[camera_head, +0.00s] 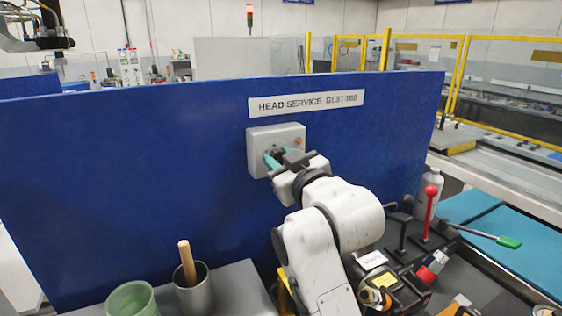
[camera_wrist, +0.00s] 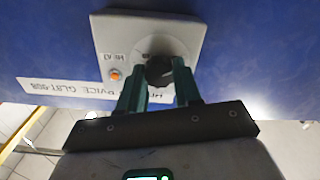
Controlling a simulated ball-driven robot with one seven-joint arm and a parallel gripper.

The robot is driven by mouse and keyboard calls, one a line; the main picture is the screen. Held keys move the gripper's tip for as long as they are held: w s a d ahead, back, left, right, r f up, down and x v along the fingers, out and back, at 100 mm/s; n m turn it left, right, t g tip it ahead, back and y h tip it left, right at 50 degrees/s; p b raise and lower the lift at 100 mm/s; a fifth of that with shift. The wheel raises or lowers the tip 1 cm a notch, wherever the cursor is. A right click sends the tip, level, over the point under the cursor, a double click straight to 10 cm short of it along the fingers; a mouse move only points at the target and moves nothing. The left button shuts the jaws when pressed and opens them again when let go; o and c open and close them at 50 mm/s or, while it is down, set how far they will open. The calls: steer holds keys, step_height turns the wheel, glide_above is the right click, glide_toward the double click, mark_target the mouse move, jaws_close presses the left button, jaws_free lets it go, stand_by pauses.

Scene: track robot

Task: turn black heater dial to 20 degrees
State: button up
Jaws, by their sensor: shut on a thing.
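The black heater dial (camera_wrist: 159,70) sits on a light grey control box (camera_head: 262,136) fixed to the blue panel. In the wrist view the box (camera_wrist: 120,40) appears upside down, with the dial's round scale partly visible behind it. My gripper (camera_wrist: 158,78) has two teal fingers, one on each side of the dial, shut on it. In the head view my gripper (camera_head: 276,157) reaches the front of the box and hides most of the dial. The dial's pointer and the degree marks are too small to read.
An orange button or lamp (camera_wrist: 115,74) is on the same box, beside the dial. A white label (camera_head: 306,103) is above the box. A green cup (camera_head: 131,299) and a metal cup (camera_head: 193,291) with a wooden handle stand at lower left. Levers (camera_head: 430,205) stand at right.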

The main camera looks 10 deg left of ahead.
steer(key=o, duration=1)
steer(key=shift+o, duration=0.2)
steer(key=shift+s+d, duration=0.1)
steer(key=b+v, duration=0.2)
steer(key=v, duration=0.8)
steer(key=shift+s+d, duration=0.2)
steer(key=shift+s, duration=0.05)
steer(key=shift+r, duration=0.1)
